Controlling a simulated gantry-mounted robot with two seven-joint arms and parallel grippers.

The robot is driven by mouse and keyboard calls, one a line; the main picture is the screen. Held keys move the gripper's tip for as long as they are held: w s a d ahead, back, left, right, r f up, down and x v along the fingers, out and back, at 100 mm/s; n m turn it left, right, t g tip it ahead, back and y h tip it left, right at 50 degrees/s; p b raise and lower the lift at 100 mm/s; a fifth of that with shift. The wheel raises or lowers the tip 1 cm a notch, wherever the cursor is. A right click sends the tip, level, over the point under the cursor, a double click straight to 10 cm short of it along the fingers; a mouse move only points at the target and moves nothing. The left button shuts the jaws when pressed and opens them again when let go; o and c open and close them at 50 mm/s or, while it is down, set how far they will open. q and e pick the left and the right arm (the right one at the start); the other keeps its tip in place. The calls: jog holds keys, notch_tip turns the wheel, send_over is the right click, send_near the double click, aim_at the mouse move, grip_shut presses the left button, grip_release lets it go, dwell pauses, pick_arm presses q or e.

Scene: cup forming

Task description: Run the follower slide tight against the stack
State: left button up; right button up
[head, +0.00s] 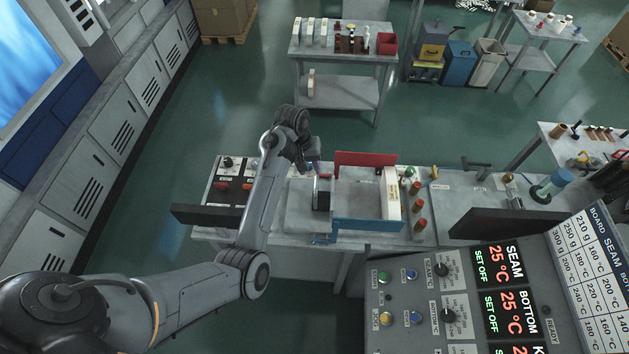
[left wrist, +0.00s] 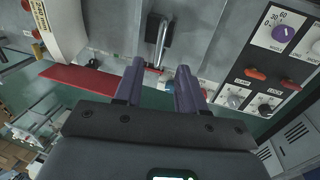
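The follower slide shows as a dark block (head: 321,201) with an upright bright metal handle on the bench; block (left wrist: 155,28) and handle (left wrist: 161,46) also show in the left wrist view. My left gripper (head: 314,172) is above and beside it. In the wrist view its two purple-grey fingers (left wrist: 160,68) are apart, and the handle's near end appears in the gap between the tips, with room on both sides. I cannot tell the depth between them. A cream upright piece (head: 391,192), apparently the stack end, stands to the right between red and blue side walls, apart from the slide. My right gripper is not in view.
The red wall (head: 365,159) and blue wall (head: 368,225) flank the bare grey bed. A knob panel (head: 230,180) lies left. Reddish-brown cups (head: 420,202) stand right of the cream piece. A control console (head: 450,300) fills the lower right.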

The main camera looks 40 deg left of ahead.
aim_at(316, 186)
pick_arm(q)
jog(key=f, duration=0.2)
jog(key=d+f+p, duration=0.1)
jog(key=f, duration=0.2)
jog(key=w+f, duration=0.1)
jog(key=f, duration=0.2)
jog(key=shift+d+f, duration=0.15)
jog(key=shift+f, duration=0.05)
jog(key=shift+c, duration=0.3)
grip_shut()
